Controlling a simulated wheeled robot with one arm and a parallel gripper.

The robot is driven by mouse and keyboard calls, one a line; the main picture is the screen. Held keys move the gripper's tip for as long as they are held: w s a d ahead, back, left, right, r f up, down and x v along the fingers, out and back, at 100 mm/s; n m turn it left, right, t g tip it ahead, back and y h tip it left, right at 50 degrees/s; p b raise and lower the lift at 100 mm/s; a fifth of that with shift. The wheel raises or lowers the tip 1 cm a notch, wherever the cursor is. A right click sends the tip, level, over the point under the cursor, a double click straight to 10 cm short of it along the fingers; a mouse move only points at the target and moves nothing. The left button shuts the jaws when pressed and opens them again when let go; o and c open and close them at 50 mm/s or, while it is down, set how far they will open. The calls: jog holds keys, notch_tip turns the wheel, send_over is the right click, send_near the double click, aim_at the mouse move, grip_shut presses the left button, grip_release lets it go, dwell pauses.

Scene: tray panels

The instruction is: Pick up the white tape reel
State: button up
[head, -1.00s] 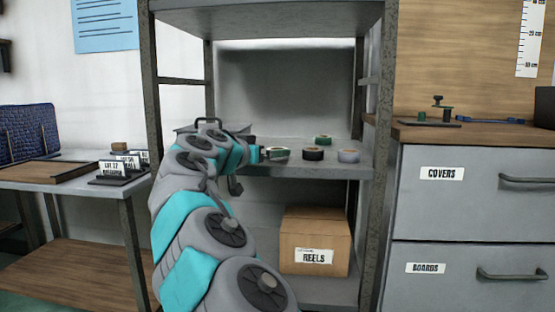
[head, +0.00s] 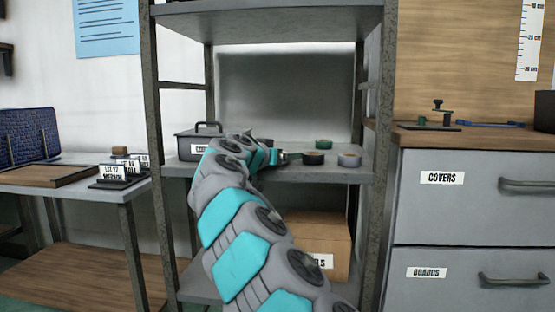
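My gripper (head: 284,157) is at the middle shelf, small and dark at the end of my teal and grey arm. Its fingers are too small to show whether they are open or shut. No clearly white reel shows now; a pale one seen earlier was where the gripper is, and may be hidden or held there. To the right of the gripper lie a black reel (head: 313,158), a green reel (head: 323,144) behind it and a pale grey-lilac reel (head: 349,160). All three lie flat on the shelf (head: 340,177).
A grey lidded box (head: 190,145) with a handle stands on the shelf's left. A cardboard box (head: 318,235) on the lower shelf is partly hidden by my arm. Upright posts (head: 379,180) bound the rack. Drawers (head: 470,195) stand to the right.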

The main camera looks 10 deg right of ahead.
jog(key=c, duration=1.2)
jog(key=shift+r, duration=0.1)
